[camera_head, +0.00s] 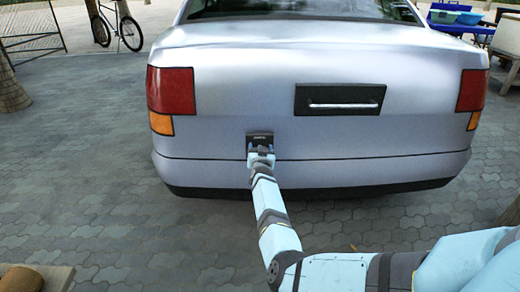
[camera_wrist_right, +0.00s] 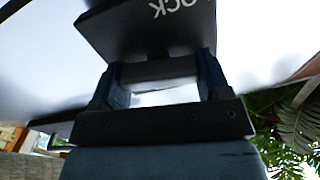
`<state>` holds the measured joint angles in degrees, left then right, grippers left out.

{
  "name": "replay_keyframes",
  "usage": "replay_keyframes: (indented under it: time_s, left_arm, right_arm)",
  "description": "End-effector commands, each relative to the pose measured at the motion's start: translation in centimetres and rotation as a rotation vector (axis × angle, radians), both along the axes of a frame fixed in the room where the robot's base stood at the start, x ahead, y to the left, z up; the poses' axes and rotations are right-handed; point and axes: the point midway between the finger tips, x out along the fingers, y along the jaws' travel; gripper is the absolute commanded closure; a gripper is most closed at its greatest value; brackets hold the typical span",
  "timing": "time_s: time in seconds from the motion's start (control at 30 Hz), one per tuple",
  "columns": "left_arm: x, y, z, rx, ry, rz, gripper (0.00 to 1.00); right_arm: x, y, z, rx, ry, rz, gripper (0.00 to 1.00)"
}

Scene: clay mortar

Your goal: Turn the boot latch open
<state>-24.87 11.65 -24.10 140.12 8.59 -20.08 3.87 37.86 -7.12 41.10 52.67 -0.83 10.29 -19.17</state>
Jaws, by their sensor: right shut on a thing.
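The silver car's boot (camera_head: 240,80) fills the middle of the head view, its lid looking shut. A small black latch plate (camera_head: 260,135) sits low on it, left of centre. In the right wrist view the plate (camera_wrist_right: 150,22) is close, with white letters "OCK" partly cut off. My right gripper (camera_head: 261,150) is at the plate; in the wrist view its two fingers (camera_wrist_right: 158,75) are shut on the dark grey latch (camera_wrist_right: 158,70) below the plate. The latch's turn angle is hard to tell. My left gripper is not in view.
A black recessed panel with a silver bar handle (camera_head: 343,105) is to the right of the latch. The black bumper strip (camera_head: 330,188) runs below. Paving (camera_head: 130,235) in front is mostly clear. A wooden corner with a brown object (camera_head: 22,278) is at lower left.

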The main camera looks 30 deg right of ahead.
Motion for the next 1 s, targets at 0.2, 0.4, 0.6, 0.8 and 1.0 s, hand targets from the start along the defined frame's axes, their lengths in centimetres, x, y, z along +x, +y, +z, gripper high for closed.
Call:
replay_keyframes:
  time_s: [0.2, 0.4, 0.6, 0.8, 1.0]
  left_arm:
    - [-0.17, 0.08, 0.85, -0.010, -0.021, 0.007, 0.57]
    - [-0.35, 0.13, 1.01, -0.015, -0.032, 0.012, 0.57]
    - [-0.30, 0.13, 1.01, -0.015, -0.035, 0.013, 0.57]
    - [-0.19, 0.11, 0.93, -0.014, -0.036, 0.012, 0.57]
    - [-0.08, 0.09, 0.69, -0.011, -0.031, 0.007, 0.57]
  right_arm:
    - [-0.09, -0.15, 0.09, 0.159, -0.097, 0.000, 0.53]
    - [-0.15, -0.28, -0.02, 0.321, -0.197, 0.000, 0.53]
    - [-0.17, -0.32, -0.15, 0.484, -0.297, 0.001, 0.53]
    - [-0.24, -0.44, -0.31, 0.646, -0.396, 0.000, 0.53]
    - [-0.27, -0.47, -0.44, 0.808, -0.496, 0.001, 0.53]
